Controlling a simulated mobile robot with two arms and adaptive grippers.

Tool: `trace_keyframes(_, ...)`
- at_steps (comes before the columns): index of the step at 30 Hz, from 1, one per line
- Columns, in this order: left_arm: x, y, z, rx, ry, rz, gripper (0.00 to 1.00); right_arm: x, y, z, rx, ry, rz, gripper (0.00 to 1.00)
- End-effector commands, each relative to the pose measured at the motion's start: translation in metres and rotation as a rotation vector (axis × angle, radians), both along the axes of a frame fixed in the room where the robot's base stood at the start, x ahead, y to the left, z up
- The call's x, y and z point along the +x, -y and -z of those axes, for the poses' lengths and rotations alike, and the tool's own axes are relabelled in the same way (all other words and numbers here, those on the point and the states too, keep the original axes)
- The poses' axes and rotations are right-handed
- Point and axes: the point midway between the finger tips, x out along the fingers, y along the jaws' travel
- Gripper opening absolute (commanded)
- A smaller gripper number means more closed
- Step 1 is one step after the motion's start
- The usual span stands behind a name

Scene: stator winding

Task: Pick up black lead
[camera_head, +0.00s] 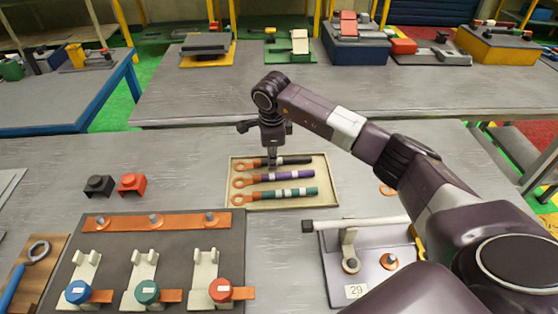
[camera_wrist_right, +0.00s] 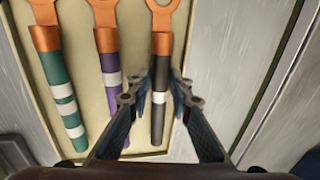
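The black lead (camera_head: 294,160) is the farthest of three leads in a shallow beige tray (camera_head: 331,192). It has a copper ring end and a pale band, and also shows in the right wrist view (camera_wrist_right: 158,122). My right gripper (camera_head: 272,163) points straight down over it. In the right wrist view my right gripper's fingertips (camera_wrist_right: 163,82) stand on both sides of the black lead, very close to it. I cannot tell whether they press on it. The lead appears to lie in the tray. My left gripper is not in view.
Beside it in the tray lie a purple lead (camera_head: 287,175) and a green lead (camera_head: 285,194). A winding fixture (camera_head: 197,256) stands at front left, a plate marked 29 (camera_head: 335,268) at front right. Black (camera_head: 98,186) and red (camera_head: 132,185) blocks sit left of the tray.

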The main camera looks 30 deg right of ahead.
Motion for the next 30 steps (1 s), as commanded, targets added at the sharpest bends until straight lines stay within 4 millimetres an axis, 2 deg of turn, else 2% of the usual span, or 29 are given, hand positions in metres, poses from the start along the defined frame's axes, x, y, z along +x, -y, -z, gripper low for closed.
trace_keyframes(1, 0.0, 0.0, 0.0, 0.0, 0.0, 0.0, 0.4, 0.0, 0.0, 0.0, 0.0, 0.0, 0.0, 0.16)
trace_keyframes(6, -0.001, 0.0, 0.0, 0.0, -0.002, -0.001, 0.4, 0.0, 0.0, 0.0, -0.001, 0.0, 0.0, 0.0)
trace_keyframes(20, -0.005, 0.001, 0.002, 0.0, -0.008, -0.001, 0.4, 0.001, 0.001, -0.007, -0.001, 0.002, 0.0, 0.0)
trace_keyframes(26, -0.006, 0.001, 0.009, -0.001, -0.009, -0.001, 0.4, 0.001, 0.001, -0.034, -0.002, 0.006, 0.0, 0.0)
trace_keyframes(30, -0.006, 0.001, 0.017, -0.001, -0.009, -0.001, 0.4, 0.002, 0.001, -0.069, -0.001, 0.008, 0.0, 0.0)
